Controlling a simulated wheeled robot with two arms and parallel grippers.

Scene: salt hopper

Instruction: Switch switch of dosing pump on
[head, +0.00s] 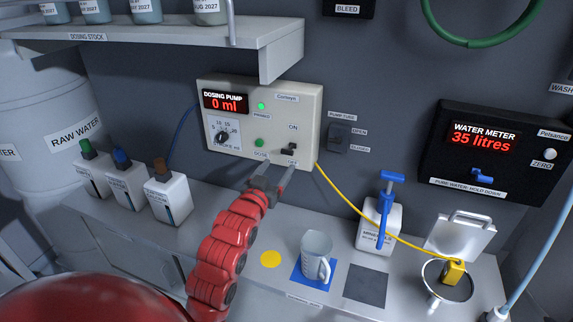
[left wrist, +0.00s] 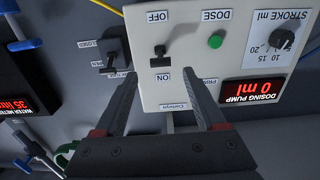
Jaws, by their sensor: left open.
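The left wrist view shows the pump (left wrist: 185,90) upside down, and the knob of the switch (left wrist: 158,57) appears to lie toward OFF. My left gripper (head: 276,166) is open and empty just below the switch. In the left wrist view its fingers (left wrist: 165,88) are spread, apart from the switch. My right gripper is not in view.
A pump tube lever (head: 340,137) is right of the pump. A yellow tube (head: 345,199) runs down to the right. Below are a mug (head: 315,258) on a blue square, a blue-handled pump bottle (head: 377,226) and several capped bottles (head: 168,197). A shelf (head: 170,42) overhangs above.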

